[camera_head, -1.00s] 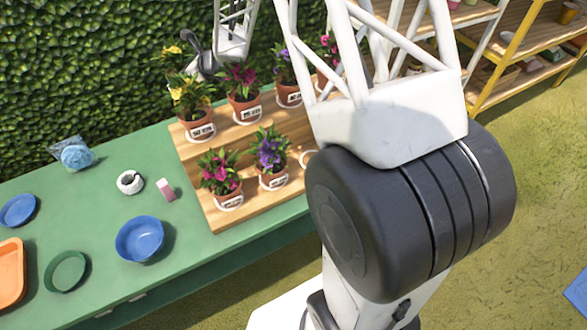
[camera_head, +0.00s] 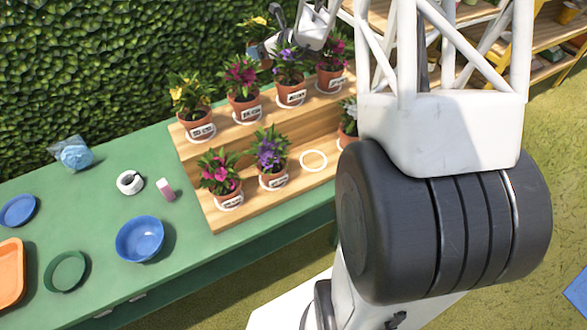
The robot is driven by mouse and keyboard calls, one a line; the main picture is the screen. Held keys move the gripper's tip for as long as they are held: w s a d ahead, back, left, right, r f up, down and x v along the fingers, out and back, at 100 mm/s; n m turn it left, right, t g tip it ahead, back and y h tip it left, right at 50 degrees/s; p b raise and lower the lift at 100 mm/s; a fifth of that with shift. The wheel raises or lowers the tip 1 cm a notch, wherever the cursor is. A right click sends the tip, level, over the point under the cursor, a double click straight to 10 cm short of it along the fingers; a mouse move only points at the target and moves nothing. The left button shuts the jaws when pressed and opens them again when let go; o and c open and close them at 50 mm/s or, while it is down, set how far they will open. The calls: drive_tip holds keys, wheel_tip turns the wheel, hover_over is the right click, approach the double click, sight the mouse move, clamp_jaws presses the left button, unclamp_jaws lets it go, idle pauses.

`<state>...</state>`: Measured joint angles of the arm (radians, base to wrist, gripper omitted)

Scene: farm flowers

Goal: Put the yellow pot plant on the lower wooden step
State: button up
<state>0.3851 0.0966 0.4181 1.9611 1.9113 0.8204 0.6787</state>
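A yellow pot plant (camera_head: 258,32) is held in my gripper (camera_head: 268,46) behind and above the upper step's row of plants. The gripper's fingers are small and partly hidden, but the plant has moved together with it. Another yellow pot plant (camera_head: 190,92) stands at the left end of the upper step. The lower wooden step (camera_head: 290,186) holds a pink pot plant (camera_head: 220,175), a purple pot plant (camera_head: 270,155) and, farther right, a white-flowered pot plant (camera_head: 348,122) partly hidden by my arm. An empty white ring (camera_head: 314,160) marks the lower step between the purple and white plants.
A magenta (camera_head: 243,85), a purple (camera_head: 290,75) and a red-pink pot plant (camera_head: 331,62) stand on the upper step. A blue bowl (camera_head: 139,239), a white twine roll (camera_head: 130,182) and a pink-white block (camera_head: 166,190) lie on the green table (camera_head: 100,210). A hedge rises behind.

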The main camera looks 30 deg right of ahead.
drive_tip(key=s+d+r+m+t+h, duration=0.1)
drive_tip(key=s+d+m+h, duration=0.1)
drive_tip(key=s+d, duration=0.5)
drive_tip(key=s+d+r+m+h, duration=0.2)
drive_tip(key=s+d, duration=0.2)
drive_tip(key=d, duration=0.8)
drive_tip(key=s+d+r+m+t+h, duration=0.1)
drive_tip(key=s+d+m+h, duration=0.1)
drive_tip(key=s+d, duration=0.5)
drive_tip(key=s+a+f+n+y, duration=0.1)
drive_tip(key=s+a+f, duration=0.15)
drive_tip(key=s, duration=0.35)
drive_tip(key=s+a+f+n+y, duration=0.1)
drive_tip(key=s+a+f, duration=0.1)
drive_tip(key=s+f, duration=0.3)
drive_tip(key=s+a+f+n+g+y, duration=0.1)
drive_tip(key=s+a+f+n+y, duration=0.1)
drive_tip(key=s+a, duration=0.4)
drive_tip(key=s+a+f+n+g+y, duration=0.2)
drive_tip(key=s+a, duration=0.4)
drive_tip(key=a, duration=0.6)
drive_tip(key=s+a+f+n+g+y, duration=0.1)
drive_tip(key=s+a+f+n+y, duration=0.2)
drive_tip(key=s+a, duration=0.3)
drive_tip(key=a, duration=0.2)
drive_tip(key=shift+a+n+y, duration=0.3)
drive_tip(key=shift+a+y, duration=0.1)
drive_tip(key=shift+d, duration=0.1)
